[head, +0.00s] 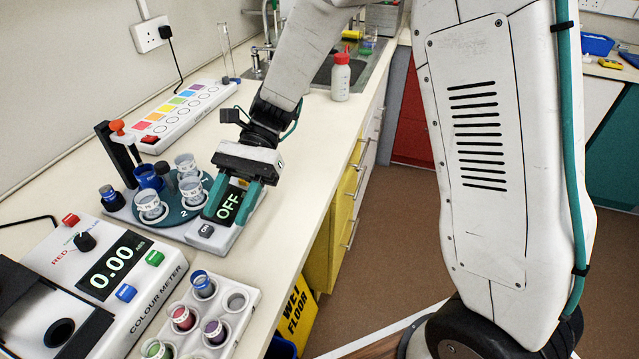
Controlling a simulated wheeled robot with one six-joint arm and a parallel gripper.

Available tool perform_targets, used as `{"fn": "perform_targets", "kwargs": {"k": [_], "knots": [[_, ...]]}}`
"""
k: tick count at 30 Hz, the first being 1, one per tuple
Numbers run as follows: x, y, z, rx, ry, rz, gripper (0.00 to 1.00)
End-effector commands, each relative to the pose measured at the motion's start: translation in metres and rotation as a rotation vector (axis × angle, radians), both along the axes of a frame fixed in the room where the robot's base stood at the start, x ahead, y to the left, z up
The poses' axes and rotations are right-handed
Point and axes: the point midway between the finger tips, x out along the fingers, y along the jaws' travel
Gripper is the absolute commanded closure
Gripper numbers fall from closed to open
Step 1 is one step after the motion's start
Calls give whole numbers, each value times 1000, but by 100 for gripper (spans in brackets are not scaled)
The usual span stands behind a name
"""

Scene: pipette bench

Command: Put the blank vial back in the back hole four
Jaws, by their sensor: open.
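My gripper (233,203) is open, its teal fingers apart over the OFF display (229,205) of the turntable device. No vial shows between the fingers. The teal turntable (173,216) left of it carries several clear cups, one at the front left (150,206) and one nearer my gripper (192,190), plus a blue cup (147,177). A white vial rack (243,318) stands in front, with blue (202,284), red (183,319), purple (215,332) and green (157,350) vials. Its upper right hole (237,301) looks empty. I cannot tell which vial is the blank.
The colour meter (124,298) reads 0.00 left of the rack. A dark, blue-banded container (111,198) stands by the turntable's post. A colour strip (178,114), a white bottle with a red cap (340,82) and a sink lie farther back. The bench edge is right of my gripper.

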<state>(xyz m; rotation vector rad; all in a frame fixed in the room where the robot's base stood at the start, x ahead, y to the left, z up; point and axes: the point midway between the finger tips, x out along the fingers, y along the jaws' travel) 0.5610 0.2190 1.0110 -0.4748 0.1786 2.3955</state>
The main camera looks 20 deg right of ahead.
Motion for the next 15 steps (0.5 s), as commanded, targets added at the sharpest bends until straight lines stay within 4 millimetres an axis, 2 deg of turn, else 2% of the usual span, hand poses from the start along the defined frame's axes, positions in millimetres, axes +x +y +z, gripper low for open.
{"fn": "perform_targets", "kwargs": {"k": [4, 7, 11, 15], "knots": [[-2, -3, 3, -1, -18, 5, 57], [-8, -16, 14, -7, -89, 25, 57], [-26, -49, 37, -30, -266, 83, 57], [-50, -93, 58, -77, -494, 169, 57]]}}
